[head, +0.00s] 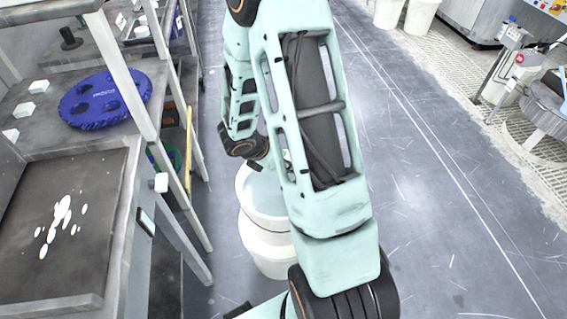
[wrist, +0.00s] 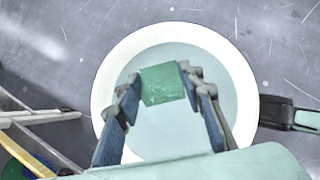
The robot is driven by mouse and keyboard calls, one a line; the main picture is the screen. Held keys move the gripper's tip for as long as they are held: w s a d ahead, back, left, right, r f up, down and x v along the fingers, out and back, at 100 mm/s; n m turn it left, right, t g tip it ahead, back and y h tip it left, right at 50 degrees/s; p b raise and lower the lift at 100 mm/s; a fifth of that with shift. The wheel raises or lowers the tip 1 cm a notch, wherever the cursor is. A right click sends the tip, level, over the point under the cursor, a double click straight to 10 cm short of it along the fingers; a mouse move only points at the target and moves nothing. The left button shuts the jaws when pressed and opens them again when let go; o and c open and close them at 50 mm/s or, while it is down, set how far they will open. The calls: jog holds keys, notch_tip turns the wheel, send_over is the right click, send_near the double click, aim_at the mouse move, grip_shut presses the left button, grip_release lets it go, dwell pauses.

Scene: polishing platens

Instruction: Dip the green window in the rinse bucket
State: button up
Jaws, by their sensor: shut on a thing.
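The green window (wrist: 162,84) is a small square held between the two fingertips of my gripper (wrist: 160,88) in the wrist view. My gripper is shut on it. The rinse bucket (wrist: 108,75) is white and round, with pale blue-green water (wrist: 165,130) inside. The window appears over the water, inside the outline of the rim; I cannot tell whether it touches the water. In the head view the bucket (head: 268,247) stands on the floor, partly hidden behind my arm. The gripper and window are hidden there.
A bench with a blue perforated disc (head: 105,98) and a dark tray (head: 62,225) with white pieces stands at the left. Its frame posts (head: 188,170) are close to the bucket. Open floor (head: 440,200) lies to the right. White buckets (head: 420,15) stand far back.

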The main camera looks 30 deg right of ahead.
jog(key=shift+r+p, duration=2.2)
jog(key=shift+r, duration=0.9)
jog(key=shift+f, duration=0.1)
